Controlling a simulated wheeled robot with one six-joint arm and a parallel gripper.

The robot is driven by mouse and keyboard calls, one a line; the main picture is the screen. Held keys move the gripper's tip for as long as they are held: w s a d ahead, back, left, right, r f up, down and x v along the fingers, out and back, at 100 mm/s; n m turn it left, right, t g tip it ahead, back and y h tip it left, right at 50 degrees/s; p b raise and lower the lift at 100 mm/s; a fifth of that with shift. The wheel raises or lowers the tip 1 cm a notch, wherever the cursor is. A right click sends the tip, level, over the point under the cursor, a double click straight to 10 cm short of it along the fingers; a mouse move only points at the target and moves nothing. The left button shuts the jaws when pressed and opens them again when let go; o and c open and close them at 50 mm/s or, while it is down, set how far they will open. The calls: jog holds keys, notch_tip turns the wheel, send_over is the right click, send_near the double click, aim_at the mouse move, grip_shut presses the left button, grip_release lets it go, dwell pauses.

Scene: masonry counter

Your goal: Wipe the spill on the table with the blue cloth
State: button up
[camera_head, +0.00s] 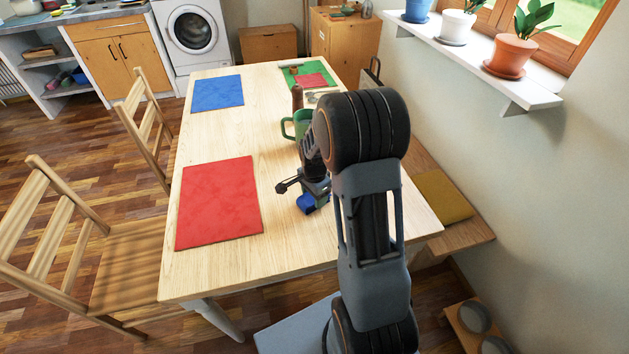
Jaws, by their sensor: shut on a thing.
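The blue cloth (306,204) shows as a small bunched blue shape at the tip of my gripper (314,194), low over the right half of the wooden table (225,272). My gripper is shut on the cloth. I cannot tell whether the cloth touches the tabletop. My arm covers the table's right part. I see no spill on the parts of the table that show; the area behind my arm is hidden.
A green mug (297,125) stands just beyond my gripper, with a brown bottle-like thing (297,98) behind it. A red mat (219,202), a blue mat (218,92) and a green mat (319,69) lie on the table. Chairs stand left; a bench (470,235) stands right.

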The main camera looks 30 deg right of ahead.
jog(key=shift+a+r+p, duration=0.1)
jog(key=shift+r+p, duration=2.55)
jog(key=shift+r, duration=1.4)
